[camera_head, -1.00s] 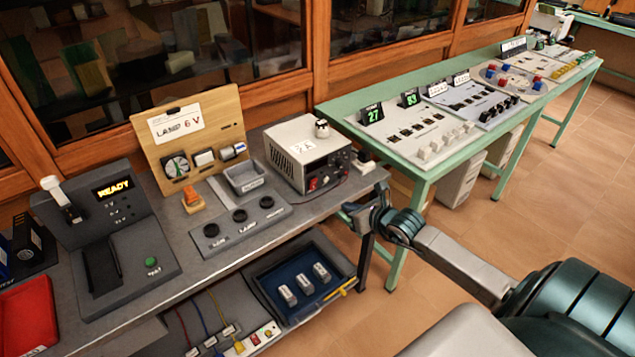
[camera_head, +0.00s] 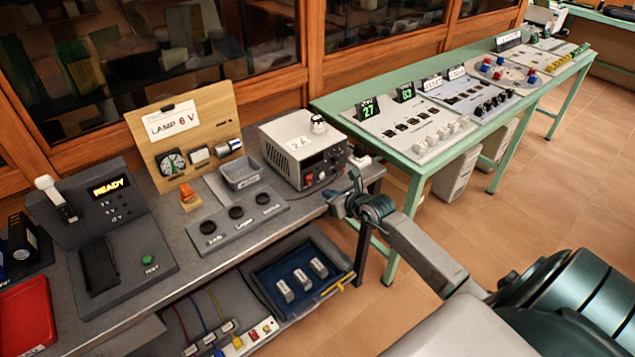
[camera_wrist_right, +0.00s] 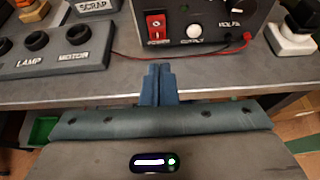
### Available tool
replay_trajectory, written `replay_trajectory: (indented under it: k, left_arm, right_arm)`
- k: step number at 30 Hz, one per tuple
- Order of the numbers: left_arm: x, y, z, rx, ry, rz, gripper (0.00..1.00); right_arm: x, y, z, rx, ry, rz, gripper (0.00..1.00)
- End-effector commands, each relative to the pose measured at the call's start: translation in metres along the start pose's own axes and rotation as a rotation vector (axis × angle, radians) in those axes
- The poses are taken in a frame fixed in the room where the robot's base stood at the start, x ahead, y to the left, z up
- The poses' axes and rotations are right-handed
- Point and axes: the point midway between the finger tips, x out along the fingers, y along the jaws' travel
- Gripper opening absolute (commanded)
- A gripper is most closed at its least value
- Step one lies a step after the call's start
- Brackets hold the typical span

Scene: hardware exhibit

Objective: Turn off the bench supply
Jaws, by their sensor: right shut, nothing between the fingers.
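The bench supply (camera_head: 296,152) is a grey box with a black front panel, standing at the right end of the grey workbench. In the right wrist view its front panel (camera_wrist_right: 222,18) shows a red power rocker (camera_wrist_right: 156,26) at the left, a white output button (camera_wrist_right: 194,31) and a red lead. My right gripper (camera_head: 343,200) is at the bench's front edge, before the supply. In its wrist view the blue fingers (camera_wrist_right: 158,82) are together and empty, pointing toward the power rocker with a gap between. My left gripper is not in view.
A panel with several black knobs (camera_head: 237,222) lies left of the supply, with a grey scrap bin (camera_head: 241,173) behind it. A white-based part (camera_wrist_right: 292,36) stands right of the supply. A green table (camera_head: 411,163) with consoles stands beyond. An open blue-lined drawer (camera_head: 268,284) is below the bench.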

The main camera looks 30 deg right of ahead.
Motion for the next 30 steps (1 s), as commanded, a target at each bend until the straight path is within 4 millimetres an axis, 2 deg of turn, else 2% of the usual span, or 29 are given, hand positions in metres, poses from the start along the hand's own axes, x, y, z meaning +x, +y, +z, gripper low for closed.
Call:
replay_trajectory:
  k: [4, 6, 12, 26, 30]
  left_arm:
    - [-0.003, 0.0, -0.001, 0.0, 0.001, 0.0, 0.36]
    - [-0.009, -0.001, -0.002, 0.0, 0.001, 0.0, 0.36]
    - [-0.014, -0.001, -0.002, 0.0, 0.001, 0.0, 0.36]
    - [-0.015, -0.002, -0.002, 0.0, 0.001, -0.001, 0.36]
    - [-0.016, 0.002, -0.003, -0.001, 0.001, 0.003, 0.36]
  right_arm:
    - [0.029, 0.001, 0.003, 0.006, -0.003, 0.001, 0.0]
    - [0.035, 0.0, 0.015, 0.002, -0.003, 0.0, 0.0]
    - [0.049, 0.0, 0.026, 0.001, 0.0, 0.0, 0.0]
    - [0.053, -0.001, 0.028, 0.0, 0.002, 0.0, 0.0]
    - [0.054, -0.016, 0.032, -0.003, 0.035, -0.002, 0.0]
